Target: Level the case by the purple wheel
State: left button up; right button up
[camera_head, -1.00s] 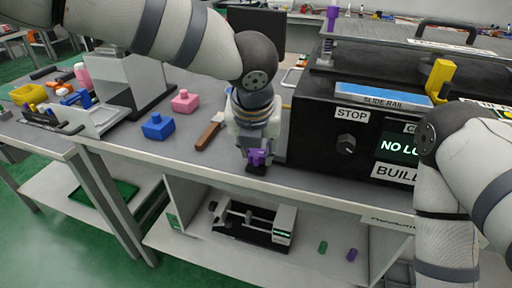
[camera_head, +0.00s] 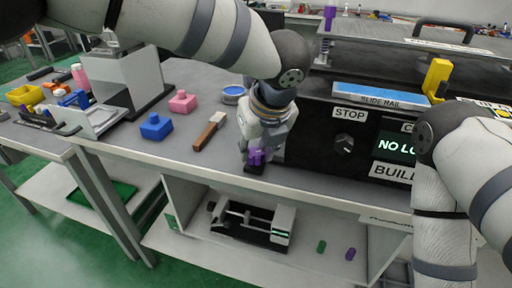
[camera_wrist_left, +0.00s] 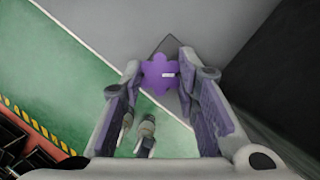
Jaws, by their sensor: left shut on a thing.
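The purple wheel (camera_wrist_left: 160,74) is lobed, with a small white mark, and sits between the fingertips of my left gripper (camera_wrist_left: 158,80) in the left wrist view. In the head view the purple wheel (camera_head: 256,156) shows at the front edge of the bench, low at the front left corner of the black case (camera_head: 320,158). My left gripper (camera_head: 258,152) points down and is shut on the wheel. The case has STOP and BUILD labels, a black knob (camera_head: 344,143) and a screen reading "NO LO", partly hidden by my right arm. My right gripper is out of view.
A wooden-handled tool (camera_head: 209,131), a blue block (camera_head: 156,127), a pink block (camera_head: 183,102) and a blue-topped tin (camera_head: 233,94) lie left of the left gripper. A yellow lever (camera_head: 437,78) and a blue slide rail (camera_head: 380,94) are on the case.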

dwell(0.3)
pick_arm(q)
jog(key=o, duration=1.2)
jog(key=shift+c, duration=0.2)
jog(key=v, duration=1.2)
